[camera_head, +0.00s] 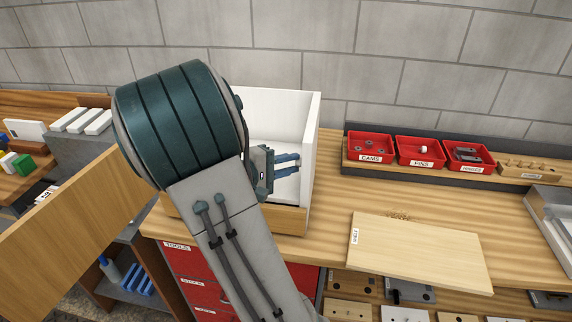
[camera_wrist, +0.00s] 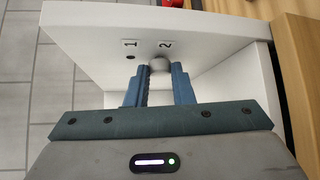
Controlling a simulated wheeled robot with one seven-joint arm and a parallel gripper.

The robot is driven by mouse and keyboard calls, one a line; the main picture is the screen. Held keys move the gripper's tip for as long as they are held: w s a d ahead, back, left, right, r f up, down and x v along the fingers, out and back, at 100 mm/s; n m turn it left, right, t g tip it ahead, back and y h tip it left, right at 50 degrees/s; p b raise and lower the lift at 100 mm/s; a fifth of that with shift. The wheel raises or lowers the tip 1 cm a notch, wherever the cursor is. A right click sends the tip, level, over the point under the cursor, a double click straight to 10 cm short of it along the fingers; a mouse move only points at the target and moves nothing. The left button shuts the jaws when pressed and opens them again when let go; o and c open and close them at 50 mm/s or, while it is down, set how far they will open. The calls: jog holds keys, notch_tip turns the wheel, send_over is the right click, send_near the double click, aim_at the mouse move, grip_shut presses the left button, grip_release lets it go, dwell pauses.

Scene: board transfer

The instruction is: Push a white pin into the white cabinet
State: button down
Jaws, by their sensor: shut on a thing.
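The white cabinet (camera_head: 311,165) stands on the bench behind my arm, its open interior facing up and forward. My gripper (camera_head: 291,165) is inside it, with blue fingers pointing at the right inner wall. In the wrist view, my gripper (camera_wrist: 160,74) is shut on a white pin (camera_wrist: 159,64), whose rounded grey-white end shows between the fingertips. The pin is at the cabinet panel (camera_wrist: 205,55), just below the label 2. An empty dark hole shows below the label 1. The hole under label 2 is hidden, so I cannot tell how deep the pin is.
Red bins (camera_head: 419,150) marked cams, pins and another label stand at the back right; a white pin lies in the pins bin. A light wooden board (camera_head: 420,250) lies on the bench (camera_head: 345,200). A wooden panel (camera_head: 75,215) extends at the left. My arm covers the cabinet's left part.

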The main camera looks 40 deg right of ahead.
jog(key=shift+s+d, duration=0.1)
jog(key=shift+s, duration=0.1)
jog(key=c, duration=1.2)
grip_release()
jog(key=shift+d, duration=0.1)
jog(key=shift+o, duration=0.2)
jog(key=b+v, duration=0.2)
jog(key=v, duration=1.2)
jog(key=shift+d, duration=0.1)
